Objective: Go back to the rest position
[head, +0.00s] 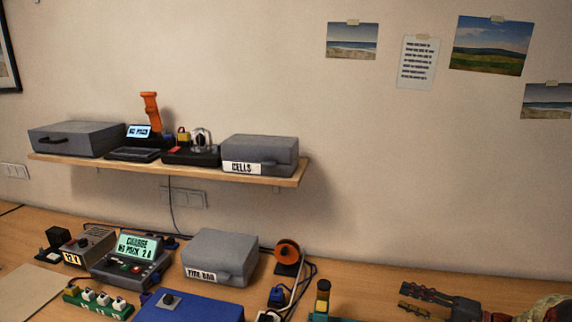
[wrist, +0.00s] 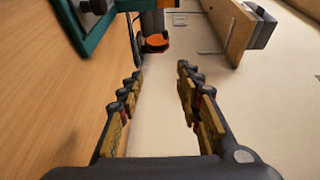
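My gripper (head: 408,298) shows at the lower right of the head view, over the right part of the bench, pointing left. In the wrist view, my gripper (wrist: 160,78) has its two fingers well apart, with nothing between them. It is open and empty, clear of the objects on the bench.
The wooden bench (head: 355,277) holds a charger (head: 133,262), a grey box marked FIRE BAG (head: 221,257), a blue box (head: 190,307), an orange reel (head: 287,252) and a yellow-black part (head: 323,292). A wall shelf (head: 285,179) carries a CELLS box (head: 262,152). Bench around my gripper looks clear.

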